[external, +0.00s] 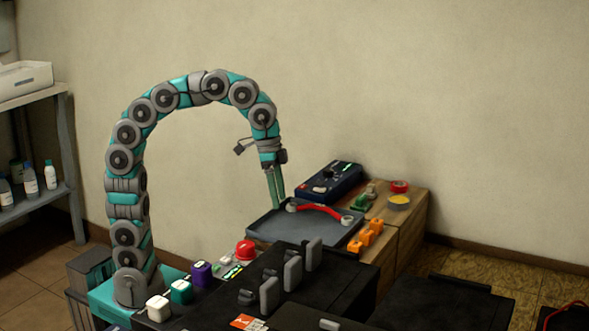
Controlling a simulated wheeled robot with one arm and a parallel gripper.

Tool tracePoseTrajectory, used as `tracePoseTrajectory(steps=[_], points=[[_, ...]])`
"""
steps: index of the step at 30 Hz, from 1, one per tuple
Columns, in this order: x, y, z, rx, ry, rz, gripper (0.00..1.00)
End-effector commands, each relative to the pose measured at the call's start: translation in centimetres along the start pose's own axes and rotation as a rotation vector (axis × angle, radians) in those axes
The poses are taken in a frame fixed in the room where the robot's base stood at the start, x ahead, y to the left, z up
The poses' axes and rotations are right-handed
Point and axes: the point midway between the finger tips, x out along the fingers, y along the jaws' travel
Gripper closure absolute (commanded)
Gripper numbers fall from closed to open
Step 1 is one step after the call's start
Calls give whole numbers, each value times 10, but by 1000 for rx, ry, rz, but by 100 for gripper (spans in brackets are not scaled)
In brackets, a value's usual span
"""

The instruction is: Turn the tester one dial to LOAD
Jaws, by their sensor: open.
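A dark blue box (332,182), which looks like a tester, sits at the back of the wooden bench. Its sloped top carries a small dark dial (343,168) and a pale patch near its lower left. The dial's setting and the labels are too small to read, and I cannot tell whether this box is tester one. My gripper (277,206) points down with long green fingers, left of the blue box and above the rear left part of a grey tray. It looks empty and apart from the dial. It is open.
The grey tray (275,229) holds a red curved handle or cable (320,211). Orange blocks (366,238), a red tape roll (399,187) and a yellow-topped dish (398,201) stand to the right. A red button (244,250) and black upright parts (292,270) are in front.

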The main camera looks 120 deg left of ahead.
Motion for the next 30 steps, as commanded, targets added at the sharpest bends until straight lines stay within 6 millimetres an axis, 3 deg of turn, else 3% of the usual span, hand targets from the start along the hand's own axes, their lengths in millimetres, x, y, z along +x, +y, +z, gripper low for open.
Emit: tracePoseTrajectory(steps=[16, 20, 23, 26, 30], points=[[0, 3, 2, 5, -2, 2, 24], [-1, -5, -4, -18, 2, -12, 24], [-4, -26, -20, -90, 13, -47, 24], [-10, -63, -44, -218, 41, -105, 24], [-21, -126, -72, -453, 86, -202, 24]])
